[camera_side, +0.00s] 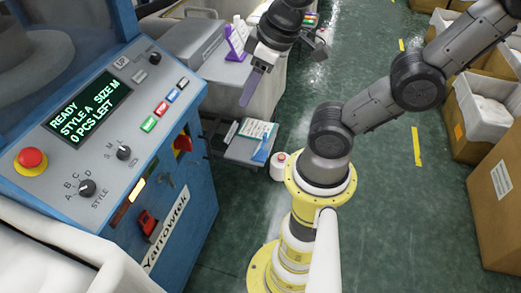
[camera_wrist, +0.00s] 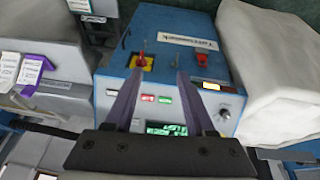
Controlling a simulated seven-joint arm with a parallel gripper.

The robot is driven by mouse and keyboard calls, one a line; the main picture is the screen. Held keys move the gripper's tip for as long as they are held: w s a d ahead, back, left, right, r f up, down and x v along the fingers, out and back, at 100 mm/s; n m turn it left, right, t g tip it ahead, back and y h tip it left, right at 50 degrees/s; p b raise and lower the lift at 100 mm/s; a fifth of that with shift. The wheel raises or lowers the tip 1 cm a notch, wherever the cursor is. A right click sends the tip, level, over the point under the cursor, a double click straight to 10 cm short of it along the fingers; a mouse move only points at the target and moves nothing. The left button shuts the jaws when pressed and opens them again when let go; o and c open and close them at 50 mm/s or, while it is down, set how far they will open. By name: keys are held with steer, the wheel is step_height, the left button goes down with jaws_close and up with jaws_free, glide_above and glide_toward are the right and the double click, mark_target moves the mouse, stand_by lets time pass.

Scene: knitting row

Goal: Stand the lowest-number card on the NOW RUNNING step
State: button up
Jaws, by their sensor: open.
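My gripper (camera_side: 285,75) is open above the floor, right of the machine's panel. In the wrist view my gripper (camera_wrist: 157,85) has its two fingers apart with nothing between them. A purple stand with white cards (camera_side: 237,42) stands on the grey surface beyond the gripper. In the wrist view a purple holder (camera_wrist: 33,74) with white printed cards (camera_wrist: 9,65) shows at the far left, away from my fingers. The card numbers are too small to read. I cannot make out a NOW RUNNING label in either view.
The blue machine's screen (camera_side: 88,107) reads READY, STYLE A, SIZE M, 0 PCS LEFT. A red button (camera_side: 31,158) and knobs sit on its panel. A low shelf (camera_side: 240,153) holds papers (camera_side: 258,131).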

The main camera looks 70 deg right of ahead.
mark_target(264, 142)
steer(key=w+d+f+n+g+h, duration=0.5)
steer(key=d+f, duration=0.3)
steer(key=f, duration=0.3)
steer(key=w+d+f+n+g+h, duration=0.4)
steer(key=d+f+g+h, duration=0.2)
steer(key=d+f, duration=0.3)
step_height(264, 142, down, 29)
steer(key=s+d+n+t+h, duration=0.1)
steer(key=s+n+t+h, duration=0.2)
steer(key=n+t+h, duration=0.5)
steer(key=shift+n+g+y, duration=0.3)
steer(key=shift+g+y, duration=0.4)
steer(key=shift+y, duration=0.1)
steer(key=d, duration=0.7)
steer(key=shift+w+d+f, duration=0.15)
steer(key=shift+w+d, duration=0.1)
steer(key=shift+d, duration=0.1)
steer(key=d, duration=0.4)
steer(key=shift+s+r, duration=0.2)
steer(key=shift+s, duration=0.1)
steer(key=shift+d, duration=0.65)
